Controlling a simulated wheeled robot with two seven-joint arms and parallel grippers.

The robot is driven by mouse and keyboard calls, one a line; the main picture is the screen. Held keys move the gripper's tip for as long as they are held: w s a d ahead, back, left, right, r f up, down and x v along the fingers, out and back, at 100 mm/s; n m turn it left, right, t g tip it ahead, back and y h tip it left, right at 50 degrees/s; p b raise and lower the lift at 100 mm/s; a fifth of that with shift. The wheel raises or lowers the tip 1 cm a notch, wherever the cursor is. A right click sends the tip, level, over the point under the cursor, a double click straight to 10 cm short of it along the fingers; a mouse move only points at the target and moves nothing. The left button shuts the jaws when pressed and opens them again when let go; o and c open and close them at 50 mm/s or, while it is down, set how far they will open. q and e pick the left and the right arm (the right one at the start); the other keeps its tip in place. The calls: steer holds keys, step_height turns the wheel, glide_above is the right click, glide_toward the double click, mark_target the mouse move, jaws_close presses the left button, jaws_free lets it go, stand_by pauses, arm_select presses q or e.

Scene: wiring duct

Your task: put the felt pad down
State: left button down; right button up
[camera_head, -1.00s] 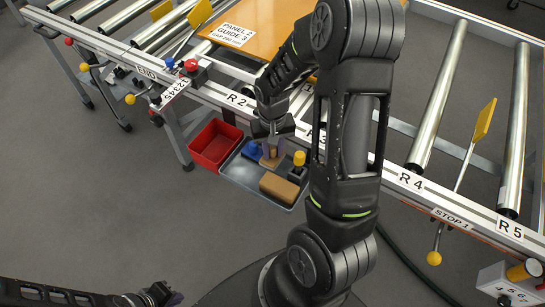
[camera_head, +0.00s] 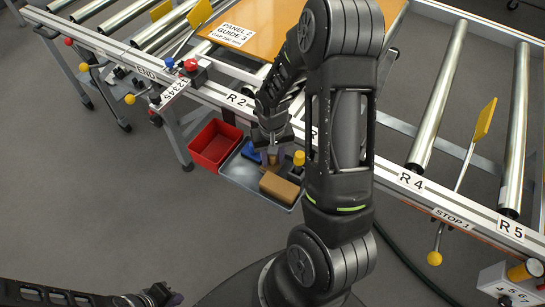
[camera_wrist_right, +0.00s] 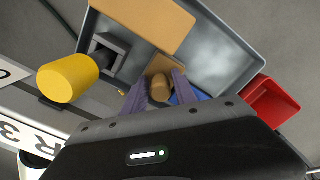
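The felt pad (camera_wrist_right: 165,66) is a small tan piece with a rounded tan knob, at the tray's inner part near the rail. My right gripper (camera_head: 272,153) points down over the tray (camera_head: 238,172). In the right wrist view its purple fingers (camera_wrist_right: 160,88) stand on both sides of the knob and appear closed on it. Whether the pad's underside touches the tray floor is hidden. My left gripper (camera_head: 165,296) is at the bottom left, away from the tray; its fingers are too small and dark to read.
The grey tray also holds a larger tan block (camera_head: 279,187), a blue item (camera_head: 251,151) and a yellow-topped item (camera_head: 299,158). A red bin (camera_head: 215,145) stands beside it. The roller conveyor rail (camera_head: 240,101) runs just behind, carrying an orange panel (camera_head: 275,30).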

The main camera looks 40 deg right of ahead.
steer(key=shift+o, duration=1)
steer(key=shift+r, duration=0.1)
step_height(320, 180, up, 12)
steer(key=shift+p, duration=0.4)
stand_by(0.3)
